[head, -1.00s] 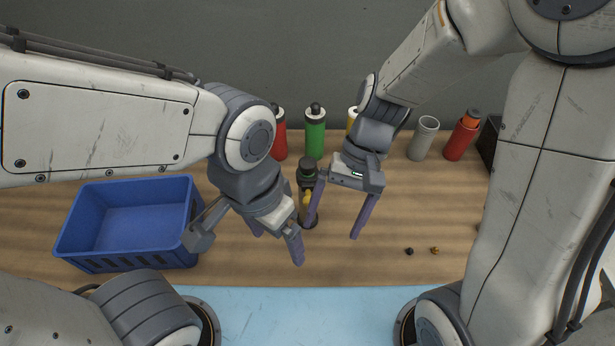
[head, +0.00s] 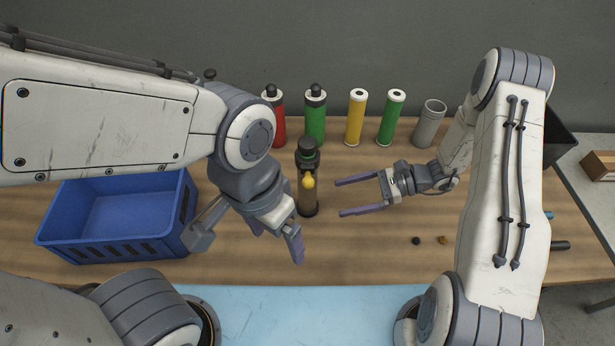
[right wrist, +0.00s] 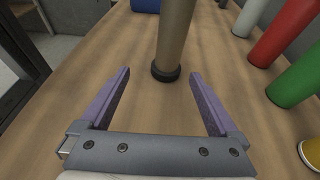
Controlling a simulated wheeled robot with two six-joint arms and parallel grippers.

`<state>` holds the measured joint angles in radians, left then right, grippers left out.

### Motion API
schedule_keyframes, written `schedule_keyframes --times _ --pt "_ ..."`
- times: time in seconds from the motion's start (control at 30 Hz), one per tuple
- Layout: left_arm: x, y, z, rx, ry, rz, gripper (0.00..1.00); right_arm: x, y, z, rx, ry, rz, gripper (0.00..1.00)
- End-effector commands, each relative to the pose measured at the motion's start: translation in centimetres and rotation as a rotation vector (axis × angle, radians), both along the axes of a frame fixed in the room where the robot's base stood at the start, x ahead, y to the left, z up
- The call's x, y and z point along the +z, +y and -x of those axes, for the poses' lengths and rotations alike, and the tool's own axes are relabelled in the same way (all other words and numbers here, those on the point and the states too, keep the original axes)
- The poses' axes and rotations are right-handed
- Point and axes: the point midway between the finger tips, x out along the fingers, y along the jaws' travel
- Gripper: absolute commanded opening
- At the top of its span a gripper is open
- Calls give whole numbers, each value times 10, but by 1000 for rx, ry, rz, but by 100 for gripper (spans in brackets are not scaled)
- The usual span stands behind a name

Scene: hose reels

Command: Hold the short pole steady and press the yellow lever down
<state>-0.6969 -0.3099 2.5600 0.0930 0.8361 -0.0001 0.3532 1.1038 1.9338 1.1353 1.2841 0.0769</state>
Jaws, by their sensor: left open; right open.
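The short pole (head: 307,196) stands upright on the wooden table, brownish with a dark base and a black and green head. The yellow lever (head: 308,181) shows near its top, facing me. My left gripper (head: 275,240) is open and empty, left of and nearer than the pole, fingers pointing down. My right gripper (head: 350,197) is open and lies level right of the pole, its fingers pointing at it. In the right wrist view the pole (right wrist: 174,40) stands ahead between the purple fingers, apart from them. Its head and the lever are out of that view.
A blue crate (head: 185,222) stands at the left. Red (head: 275,120), green (head: 315,125) and yellow (head: 355,120) cylinders, another green one (head: 391,120) and a grey cup (head: 430,125) line the back. Small dark (head: 416,241) and golden (head: 442,240) pieces lie at front right.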

Motion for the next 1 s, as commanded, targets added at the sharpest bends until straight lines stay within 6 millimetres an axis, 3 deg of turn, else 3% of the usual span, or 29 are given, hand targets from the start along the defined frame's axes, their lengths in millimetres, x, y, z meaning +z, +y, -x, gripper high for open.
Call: schedule_keyframes --times 0.13,0.27,0.7,1.0 --pt "-3 0 0 0 0 0 91 -11 -5 -6 -56 22 -28 96" --pt "-5 0 0 0 0 0 91 -14 3 -6 -60 25 -31 96" --pt "-17 0 0 0 0 0 91 -34 63 -5 -56 24 -29 96" --pt "-23 0 0 0 0 0 91 -40 87 -6 -58 22 -29 96"
